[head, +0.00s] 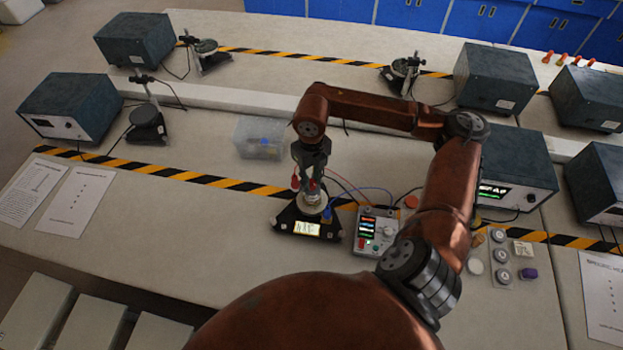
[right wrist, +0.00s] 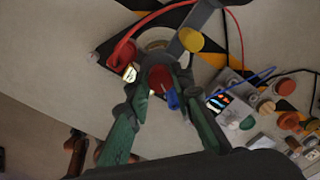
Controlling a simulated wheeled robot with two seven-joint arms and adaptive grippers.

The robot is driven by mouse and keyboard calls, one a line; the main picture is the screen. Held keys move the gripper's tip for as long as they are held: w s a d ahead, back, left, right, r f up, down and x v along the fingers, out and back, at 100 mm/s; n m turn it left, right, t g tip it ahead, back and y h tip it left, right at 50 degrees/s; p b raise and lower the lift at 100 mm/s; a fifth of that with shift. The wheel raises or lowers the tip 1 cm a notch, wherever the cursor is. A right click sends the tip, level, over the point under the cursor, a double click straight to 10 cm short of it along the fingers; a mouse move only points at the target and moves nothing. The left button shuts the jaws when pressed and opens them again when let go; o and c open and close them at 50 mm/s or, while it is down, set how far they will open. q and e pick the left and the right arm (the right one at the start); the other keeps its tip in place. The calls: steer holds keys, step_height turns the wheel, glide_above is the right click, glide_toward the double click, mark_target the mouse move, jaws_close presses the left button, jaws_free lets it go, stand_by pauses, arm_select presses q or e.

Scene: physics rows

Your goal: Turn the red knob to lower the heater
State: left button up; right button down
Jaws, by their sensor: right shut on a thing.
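My right gripper (head: 313,180) reaches down from above onto a device with a dark triangular base (head: 281,222) and a lit display. In the right wrist view its two fingers (right wrist: 161,82) are closed on both sides of a round red knob (right wrist: 160,77). In the head view the knob cannot be made out clearly behind the fingers. A red plug (right wrist: 121,56) with a red cable sits just left of the fingers, and a blue plug (right wrist: 173,98) sits close beside the knob. The heater itself is mostly hidden under the gripper. My left gripper is out of view.
A small power supply (head: 375,232) with lit displays stands just right of the device, joined by red and blue cables. A clear plastic box (head: 259,138) stands behind it. Weights and small parts (head: 501,255) lie further right.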

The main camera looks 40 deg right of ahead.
mark_target(312, 181)
steer(key=shift+w+d+r, duration=0.15)
steer(key=shift+w+r, duration=0.05)
steer(key=shift+w, duration=0.05)
steer(key=c, duration=2)
jaws_free()
steer(key=shift+o, duration=0.2)
steer(key=shift+s+f, duration=0.1)
step_height(312, 181, up, 12)
